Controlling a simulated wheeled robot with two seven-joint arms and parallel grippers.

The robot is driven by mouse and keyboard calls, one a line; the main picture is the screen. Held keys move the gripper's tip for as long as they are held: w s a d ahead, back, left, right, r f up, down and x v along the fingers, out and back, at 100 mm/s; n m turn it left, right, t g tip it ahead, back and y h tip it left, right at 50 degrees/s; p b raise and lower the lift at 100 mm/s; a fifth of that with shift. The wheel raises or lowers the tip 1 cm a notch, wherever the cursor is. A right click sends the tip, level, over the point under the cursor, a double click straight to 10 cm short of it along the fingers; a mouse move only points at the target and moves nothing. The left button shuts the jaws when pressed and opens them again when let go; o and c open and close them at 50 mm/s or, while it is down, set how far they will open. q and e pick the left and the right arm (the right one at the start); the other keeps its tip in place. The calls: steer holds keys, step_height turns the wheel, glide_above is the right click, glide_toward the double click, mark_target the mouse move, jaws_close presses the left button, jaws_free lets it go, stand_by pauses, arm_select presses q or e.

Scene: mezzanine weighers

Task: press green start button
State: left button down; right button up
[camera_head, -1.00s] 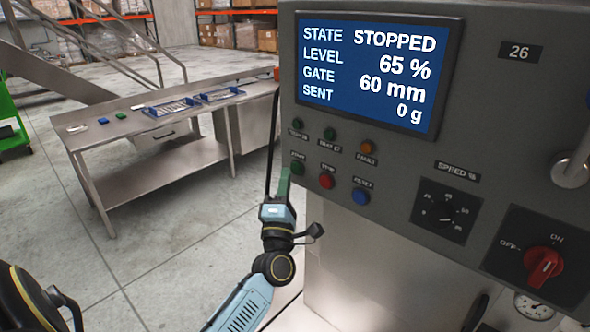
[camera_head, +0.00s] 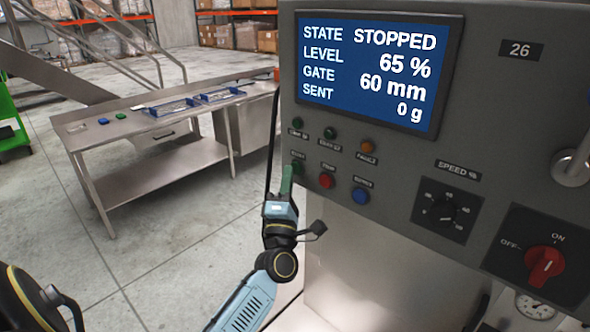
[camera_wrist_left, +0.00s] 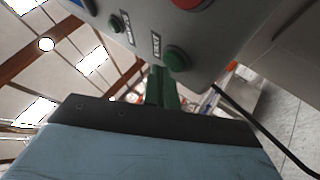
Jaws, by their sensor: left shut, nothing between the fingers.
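The green start button (camera_head: 298,168) sits at the left end of the lower button row on the grey control panel (camera_head: 480,110). The panel's display (camera_head: 380,72) reads STOPPED, level 65 %, gate 60 mm, sent 0 g. My left gripper (camera_head: 287,178) is shut and empty, its green fingers just left of and slightly below the button. In the left wrist view the finger tips (camera_wrist_left: 161,80) are close beside the green button (camera_wrist_left: 177,58). I cannot tell whether they touch it. My right gripper is not in view.
A red button (camera_head: 326,180) and a blue button (camera_head: 360,195) stand right of the green one. Indicator lamps (camera_head: 330,133) are above. A speed dial (camera_head: 443,212) and a red switch (camera_head: 544,263) are farther right. A steel table (camera_head: 150,105) stands behind at left.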

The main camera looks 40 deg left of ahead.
arm_select(q)
steer(key=shift+w, duration=0.4)
stand_by(0.5)
stand_by(0.3)
steer(key=shift+s, duration=0.85)
steer(key=s+p, duration=0.1)
steer(key=s, duration=0.4)
steer(key=shift+a+p, duration=0.2)
steer(key=shift+p, duration=0.1)
stand_by(0.4)
